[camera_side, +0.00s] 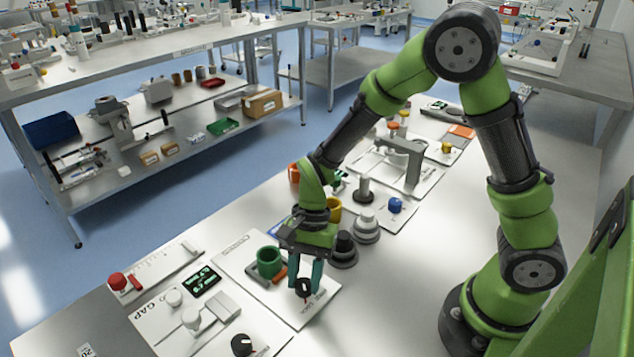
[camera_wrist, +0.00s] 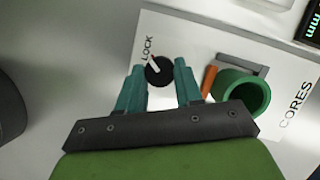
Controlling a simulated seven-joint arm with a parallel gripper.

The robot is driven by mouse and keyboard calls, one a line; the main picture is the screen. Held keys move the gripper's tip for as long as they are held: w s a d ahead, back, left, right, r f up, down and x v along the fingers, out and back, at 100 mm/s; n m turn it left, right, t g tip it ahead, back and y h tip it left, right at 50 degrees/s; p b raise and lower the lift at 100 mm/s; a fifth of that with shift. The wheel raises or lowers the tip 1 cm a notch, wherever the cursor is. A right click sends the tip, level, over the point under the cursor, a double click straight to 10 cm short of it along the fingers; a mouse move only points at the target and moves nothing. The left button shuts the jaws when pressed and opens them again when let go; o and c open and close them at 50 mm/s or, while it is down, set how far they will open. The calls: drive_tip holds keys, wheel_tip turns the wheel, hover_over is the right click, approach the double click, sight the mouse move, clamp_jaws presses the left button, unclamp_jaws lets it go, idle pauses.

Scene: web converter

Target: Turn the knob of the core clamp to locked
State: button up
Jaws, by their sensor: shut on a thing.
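The core clamp's knob (camera_wrist: 159,74) is a black round dial on the white CORES panel (camera_wrist: 185,30). Its white pointer is directed up and left in the wrist view, toward the printed word LOCK. My gripper (camera_wrist: 160,69) has its two teal fingers on either side of the knob and is shut on it. In the side view my gripper (camera_side: 303,284) reaches down to the panel, with the black knob (camera_side: 303,291) between its fingertips. Beside the knob is a green ring-shaped core (camera_wrist: 241,91) with an orange piece (camera_wrist: 209,79) and a grey bracket (camera_wrist: 243,64).
A dark stepped weight (camera_side: 343,250) and a light grey one (camera_side: 366,229) stand behind my gripper. The GAP panel (camera_side: 160,318) with a display (camera_side: 202,281) and a black knob (camera_side: 241,345) lies in front. Bare table extends to the right.

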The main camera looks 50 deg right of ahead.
drive_tip(key=o, duration=1)
drive_tip(key=v, duration=1.7)
drive_tip(key=shift+d, duration=0.1)
drive_tip(key=shift+f, duration=0.1)
drive_tip(key=s+d+r+n+t, duration=0.1)
drive_tip(key=s+r+n+t, duration=0.1)
drive_tip(key=s+n+t, duration=0.1)
drive_tip(key=s+d+r+n+t+h, duration=0.1)
drive_tip(key=s+d+r+n+t, duration=0.1)
drive_tip(key=s+n+t, duration=0.1)
drive_tip(key=s+d+r+n+t+h, duration=0.1)
drive_tip(key=s+r+n+t, duration=0.1)
drive_tip(key=s+n+t, duration=0.1)
drive_tip(key=shift+s+d+r, duration=0.15)
drive_tip(key=shift+s+d, duration=0.1)
drive_tip(key=shift+s, duration=0.3)
